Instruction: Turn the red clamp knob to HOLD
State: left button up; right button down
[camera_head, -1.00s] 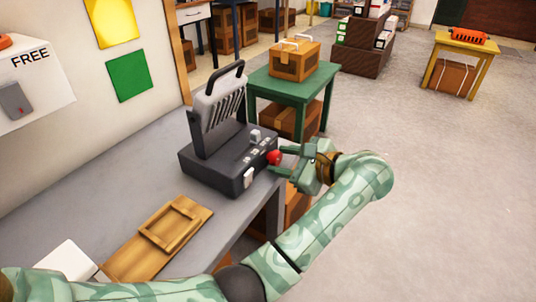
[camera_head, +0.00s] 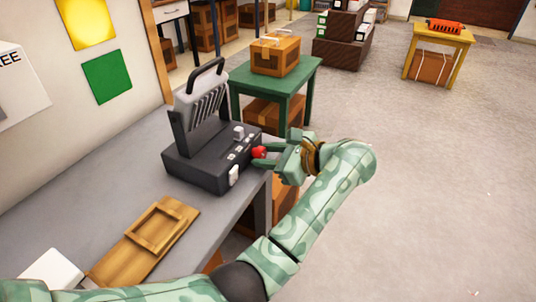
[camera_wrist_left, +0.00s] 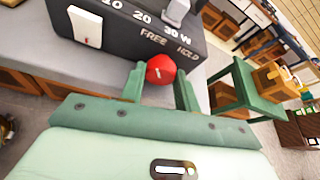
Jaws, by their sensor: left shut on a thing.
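The red clamp knob (camera_head: 259,152) sits on the right end of a dark grey machine (camera_head: 205,169) with a raised, ribbed light grey lid (camera_head: 204,106). In the left wrist view the red knob (camera_wrist_left: 160,69) bears a short white mark, below the words FREE and HOLD on the casing; I cannot tell exactly which word the mark points at. My left gripper (camera_head: 269,154) reaches the knob from the right and is shut on it, one finger on each side. My right gripper is not in view.
The machine stands near the edge of a grey bench (camera_head: 110,170). A wooden board (camera_head: 125,262) lies nearer on it. A green table (camera_head: 241,80) with a brown box (camera_head: 276,55) stands behind. The floor (camera_head: 440,170) to the right is open.

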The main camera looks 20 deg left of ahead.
pick_arm(q)
jog(key=shift+w+r+m+g+p, duration=0.1)
jog(key=shift+m+g+p, duration=0.2)
jog(key=shift+m+g, duration=0.35)
jog(key=shift+m+g+p, duration=0.3)
jog(key=shift+m+g, duration=0.05)
jog(key=shift+m, duration=0.4)
jog(key=shift+w+m+g, duration=0.1)
jog(key=shift+m+g, duration=0.2)
jog(key=shift+m, duration=0.1)
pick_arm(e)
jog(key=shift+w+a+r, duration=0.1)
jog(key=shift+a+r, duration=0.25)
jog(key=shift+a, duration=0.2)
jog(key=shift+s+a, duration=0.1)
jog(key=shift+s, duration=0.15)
pick_arm(q)
jog(key=o, duration=0.7)
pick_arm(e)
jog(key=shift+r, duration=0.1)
